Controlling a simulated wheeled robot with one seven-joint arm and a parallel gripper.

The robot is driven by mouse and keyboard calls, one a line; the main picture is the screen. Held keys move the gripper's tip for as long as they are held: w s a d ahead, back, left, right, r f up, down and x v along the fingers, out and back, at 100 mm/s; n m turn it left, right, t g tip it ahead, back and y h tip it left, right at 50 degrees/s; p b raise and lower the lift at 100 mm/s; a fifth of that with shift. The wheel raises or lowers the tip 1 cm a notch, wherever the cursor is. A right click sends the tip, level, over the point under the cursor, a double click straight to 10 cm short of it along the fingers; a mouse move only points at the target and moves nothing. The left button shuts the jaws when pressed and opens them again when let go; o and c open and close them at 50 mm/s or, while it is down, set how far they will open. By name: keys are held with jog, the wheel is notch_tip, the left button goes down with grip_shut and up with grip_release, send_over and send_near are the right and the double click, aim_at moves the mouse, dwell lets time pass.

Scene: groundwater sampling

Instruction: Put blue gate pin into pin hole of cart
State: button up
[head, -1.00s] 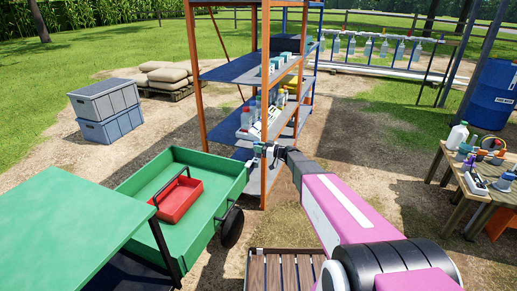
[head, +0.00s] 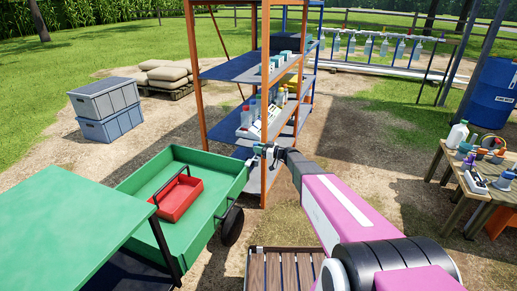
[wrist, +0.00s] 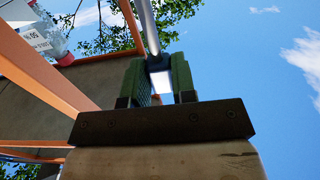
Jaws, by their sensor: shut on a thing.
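My gripper (head: 264,151) is at the far right corner of the green cart (head: 239,185), just in front of the orange shelf post. In the wrist view my gripper (wrist: 160,76) has its green fingers shut on a slim, pale grey rod with a dark collar, the gate pin (wrist: 150,28). The pin runs up out of that picture, so its far end is hidden. It looks more grey than blue here. The pin is too small to make out in the head view. I cannot make out the cart's pin hole.
A red tray (head: 180,199) with a dark handle sits in the cart. The orange shelf rack (head: 264,110) stands close behind my gripper, with bottles on it. A green table (head: 75,222) is at front left. A wooden table (head: 455,178) with bottles is at right.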

jog(key=shift+f, duration=2.55)
jog(key=shift+r, duration=0.2)
jog(key=shift+r, duration=2.75)
jog(key=shift+f, duration=2.5)
